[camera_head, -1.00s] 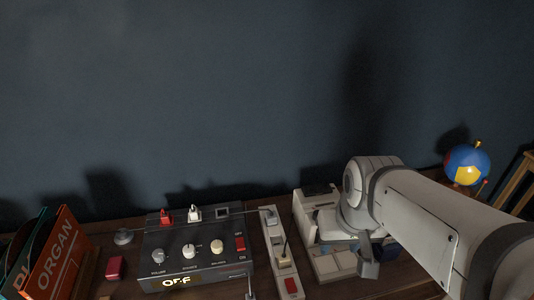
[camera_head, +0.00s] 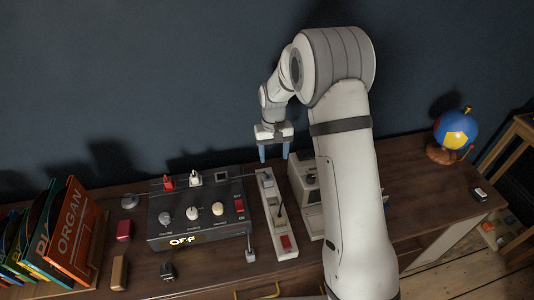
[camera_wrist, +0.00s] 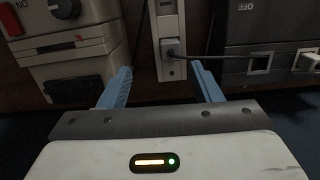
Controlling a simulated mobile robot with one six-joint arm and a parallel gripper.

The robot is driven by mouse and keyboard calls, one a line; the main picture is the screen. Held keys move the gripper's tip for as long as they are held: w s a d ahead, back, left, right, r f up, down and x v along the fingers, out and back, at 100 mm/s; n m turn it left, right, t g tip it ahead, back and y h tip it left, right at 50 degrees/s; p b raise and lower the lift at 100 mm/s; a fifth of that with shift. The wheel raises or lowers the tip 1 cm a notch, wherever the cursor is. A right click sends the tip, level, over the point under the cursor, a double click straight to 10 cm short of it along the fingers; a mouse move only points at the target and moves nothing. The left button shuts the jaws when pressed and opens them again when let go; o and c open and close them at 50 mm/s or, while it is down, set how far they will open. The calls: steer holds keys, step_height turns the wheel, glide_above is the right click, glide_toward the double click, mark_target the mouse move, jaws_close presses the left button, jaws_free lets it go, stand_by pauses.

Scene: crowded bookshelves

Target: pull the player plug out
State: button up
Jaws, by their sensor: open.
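My gripper (camera_head: 275,156) is open and empty, pointing down above the far end of a pale power strip (camera_head: 273,230). In the wrist view, my gripper (camera_wrist: 161,70) has its blue fingers apart. A grey plug (camera_wrist: 172,48) sits in the strip's end socket, in line with the gap between the fingers and apart from them. Its dark cable runs right, toward the black box. This plug also shows in the head view (camera_head: 267,180). A second pale plug (camera_head: 281,218) stands mid-strip with a cable. No readable label shows which plug is the player's.
The black control box (camera_head: 197,212), with knobs and an OFF display, stands left of the strip. A beige device (camera_head: 305,190) stands close on its right, partly behind my arm. Records (camera_head: 72,232) stand far left; a globe (camera_head: 456,129) stands far right. The wall is behind.

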glide_above(268, 175)
steer(key=shift+g, duration=0.3)
steer(key=f, duration=0.5)
steer(key=shift+a+f+p, duration=0.25)
steer(key=shift+f+p, duration=0.1)
steer(key=shift+f, duration=0.05)
steer(key=f, duration=0.2)
steer(key=f+p, duration=0.1)
steer(key=f, duration=0.2)
steer(key=s+f, duration=0.1)
steer(key=f, duration=0.1)
steer(key=shift+d+f, duration=0.15)
steer(key=shift+f, duration=0.1)
steer(key=shift+r, duration=0.1)
steer(key=c, duration=1.1)
